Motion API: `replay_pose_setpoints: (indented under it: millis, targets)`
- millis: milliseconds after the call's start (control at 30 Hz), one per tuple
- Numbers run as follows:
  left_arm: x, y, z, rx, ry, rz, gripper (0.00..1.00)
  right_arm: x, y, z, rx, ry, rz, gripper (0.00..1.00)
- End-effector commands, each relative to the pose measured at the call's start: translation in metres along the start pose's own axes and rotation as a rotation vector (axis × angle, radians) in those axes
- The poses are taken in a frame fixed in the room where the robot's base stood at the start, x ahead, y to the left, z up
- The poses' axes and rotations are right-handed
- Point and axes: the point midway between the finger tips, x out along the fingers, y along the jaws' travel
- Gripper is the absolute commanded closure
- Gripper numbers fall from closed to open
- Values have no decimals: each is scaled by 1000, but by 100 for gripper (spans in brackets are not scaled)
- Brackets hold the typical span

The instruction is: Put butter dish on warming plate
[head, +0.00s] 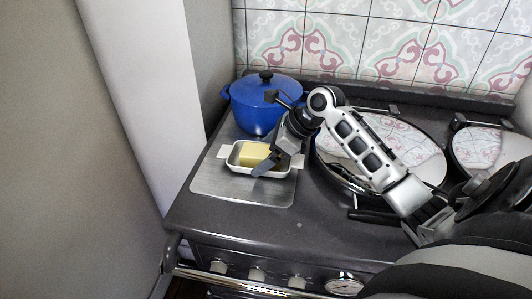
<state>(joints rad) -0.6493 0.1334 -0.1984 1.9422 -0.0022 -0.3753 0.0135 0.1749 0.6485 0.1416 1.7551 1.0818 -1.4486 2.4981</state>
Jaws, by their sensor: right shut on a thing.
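The white butter dish (236,166) holds a yellow block of butter (254,154). It is level over the silver warming plate (230,191) at the left of the stove top. I cannot tell whether it rests on the plate or hangs slightly above it. My right gripper (272,166) is shut on the right side of the butter dish, and its fingers hide part of that side. My left gripper is out of view.
A blue lidded pot (262,108) stands just behind the dish. A round shiny hob lid (420,152) lies right of the plate, under my right arm. A second lid (478,148) is farther right. The front stove rail (250,285) edges the stove.

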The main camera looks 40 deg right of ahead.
Motion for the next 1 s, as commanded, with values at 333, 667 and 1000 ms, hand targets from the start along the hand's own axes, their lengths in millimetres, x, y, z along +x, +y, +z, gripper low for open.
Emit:
replay_pose_setpoints:
  millis: [333,667,1000]
  targets:
    - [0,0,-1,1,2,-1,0,4,0,-3,-1,-5,-3,40]
    - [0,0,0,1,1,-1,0,5,0,-4,-1,-1,-2,0]
    - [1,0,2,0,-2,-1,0,-43,-1,-3,-2,0,-5,0]
